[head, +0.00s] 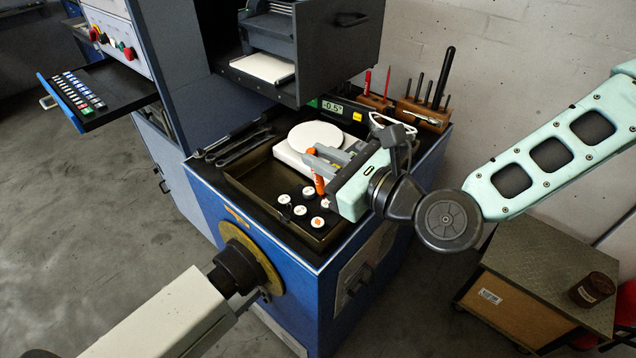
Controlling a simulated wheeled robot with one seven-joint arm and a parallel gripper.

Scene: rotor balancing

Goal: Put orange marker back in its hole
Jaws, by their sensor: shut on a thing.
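The orange marker (319,184) is upright in my gripper (320,164), above the dark recessed tray on the blue cabinet. Its orange top shows above the grey fingers and its body below them. My gripper is shut on it. A small wooden block (377,103) stands at the back right of the cabinet top, behind my gripper. A red marker (367,82) and a thin dark-red one stand upright in it. I cannot make out an empty hole in the block from here.
A second wooden block (424,115) holds several dark tools upright. A round white plate (315,136) sits on a white base near my gripper. Several white-topped pieces (301,211) stand in the tray (262,192). A dark machine housing (340,50) overhangs the back.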

